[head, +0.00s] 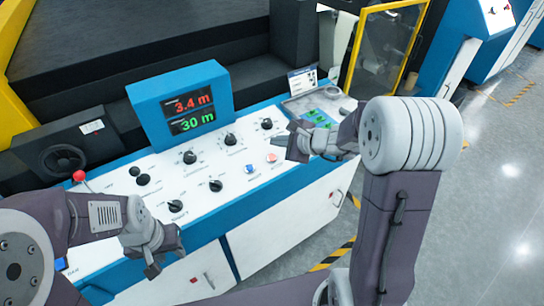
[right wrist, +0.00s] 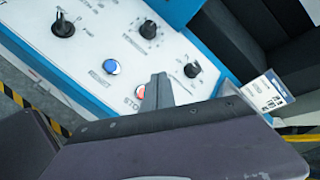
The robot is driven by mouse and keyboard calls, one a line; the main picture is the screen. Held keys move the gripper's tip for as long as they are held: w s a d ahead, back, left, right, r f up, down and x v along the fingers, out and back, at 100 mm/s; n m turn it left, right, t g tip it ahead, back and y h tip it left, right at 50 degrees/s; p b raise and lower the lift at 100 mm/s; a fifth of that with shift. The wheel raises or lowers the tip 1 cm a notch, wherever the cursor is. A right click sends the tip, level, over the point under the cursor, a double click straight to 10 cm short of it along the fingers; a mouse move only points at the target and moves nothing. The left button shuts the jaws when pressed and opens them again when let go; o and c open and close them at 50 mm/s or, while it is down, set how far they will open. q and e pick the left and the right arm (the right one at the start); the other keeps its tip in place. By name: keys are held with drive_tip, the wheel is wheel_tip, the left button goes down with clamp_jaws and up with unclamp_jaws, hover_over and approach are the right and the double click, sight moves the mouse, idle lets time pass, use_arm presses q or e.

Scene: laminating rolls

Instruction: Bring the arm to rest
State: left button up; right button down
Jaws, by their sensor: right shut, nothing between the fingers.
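My right gripper (head: 290,143) is shut and empty above the right part of the white control panel (head: 150,200). In the head view it is close to the red button (head: 271,157) and the blue button (head: 249,169). The right wrist view also shows the blue button (right wrist: 111,67) and the red stop button (right wrist: 140,91), partly covered by the gripper's finger (right wrist: 158,90). My left gripper (head: 152,268) hangs at the lower left, in front of the panel's front edge; its fingers are too small and dark to tell open from shut.
A blue display box (head: 150,95) reads 3.4 m and 30 m. Several black knobs (head: 190,157) and a red-topped lever (head: 79,176) stand up from the panel. A tray with green items (head: 315,115) is at the panel's right end. Grey floor (head: 490,200) is clear at right.

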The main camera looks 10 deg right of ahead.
drive_tip(key=s+a+f+n+g, duration=0.25)
drive_tip(key=s+a+n, duration=0.2)
drive_tip(key=s, duration=0.25)
drive_tip(key=s+a+f+n+g, duration=0.1)
drive_tip(key=s+a+n+g, duration=0.25)
drive_tip(key=s+n, duration=0.2)
drive_tip(key=s+d+f+n+g+h, duration=0.2)
drive_tip(key=s+d+f+n+h, duration=0.3)
drive_tip(key=s+d+n, duration=0.4)
drive_tip(key=shift+s+d+f+n, duration=0.45)
drive_tip(key=shift+s+n, duration=0.25)
drive_tip(key=shift+s, duration=0.2)
use_arm(q)
drive_tip(key=shift+c, duration=0.5)
